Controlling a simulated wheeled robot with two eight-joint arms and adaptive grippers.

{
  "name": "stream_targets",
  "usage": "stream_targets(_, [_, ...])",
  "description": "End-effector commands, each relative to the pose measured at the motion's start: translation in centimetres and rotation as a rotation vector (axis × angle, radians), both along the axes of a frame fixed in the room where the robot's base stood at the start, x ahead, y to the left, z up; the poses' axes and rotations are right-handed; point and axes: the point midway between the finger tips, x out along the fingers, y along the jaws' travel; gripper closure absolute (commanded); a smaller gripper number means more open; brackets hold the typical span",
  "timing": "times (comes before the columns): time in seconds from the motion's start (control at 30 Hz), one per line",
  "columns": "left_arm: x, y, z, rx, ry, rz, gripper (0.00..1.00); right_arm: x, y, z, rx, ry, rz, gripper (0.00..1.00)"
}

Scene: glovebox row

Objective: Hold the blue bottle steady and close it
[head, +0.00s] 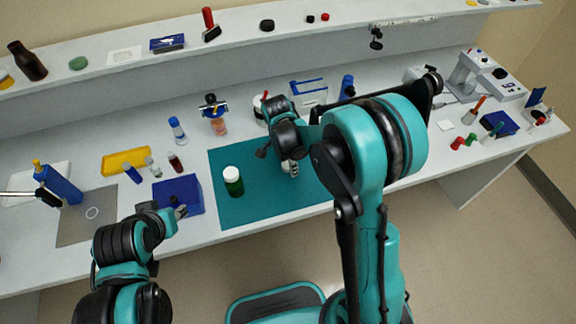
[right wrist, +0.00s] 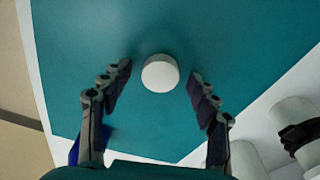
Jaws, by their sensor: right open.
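A small green bottle with a white top (head: 232,181) stands upright on the teal mat (head: 250,208). No bottle on the mat looks blue; a blue bottle-like thing (head: 347,87) stands farther back, partly behind my right arm. My right gripper (head: 291,168) is low over the right part of the mat. In the right wrist view my right gripper (right wrist: 157,92) is open, its fingers on either side of a round white cap-like piece (right wrist: 160,73) and apart from it. My left gripper (head: 178,211) is at the front edge of a blue box (head: 180,192); its fingers are too small to judge.
A blue container with a yellow top (head: 62,184) stands at the left by a grey mat (head: 76,230). White cylinders (right wrist: 295,118) stand at the lower right of the wrist view. The mat's front is clear.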

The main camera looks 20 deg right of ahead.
Motion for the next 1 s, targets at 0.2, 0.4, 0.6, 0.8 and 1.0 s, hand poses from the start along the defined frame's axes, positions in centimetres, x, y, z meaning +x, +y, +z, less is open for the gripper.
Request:
stream_targets(0.2, [0.0, 0.0, 0.0, 0.000, 0.000, 0.000, 0.64, 0.0, 0.0, 0.0, 0.000, 0.000, 0.000, 0.69])
stream_targets(0.4, [0.0, 0.0, 0.0, 0.000, 0.000, 0.000, 0.64, 0.0, 0.0, 0.0, 0.000, 0.000, 0.000, 0.78])
stream_targets(0.6, [0.0, 0.0, 0.0, 0.000, 0.000, 0.000, 0.64, 0.0, 0.0, 0.1, 0.000, 0.000, 0.000, 0.78])
stream_targets(0.8, [0.0, 0.0, 0.7, 0.000, 0.000, 0.000, 0.64, 0.0, 0.0, 1.6, 0.000, 0.000, 0.000, 0.78])
stream_targets(1.0, [0.0, 0.0, 2.1, 0.000, 0.000, 0.000, 0.64, -0.2, -0.5, 4.9, 0.000, 0.001, -0.003, 0.78])
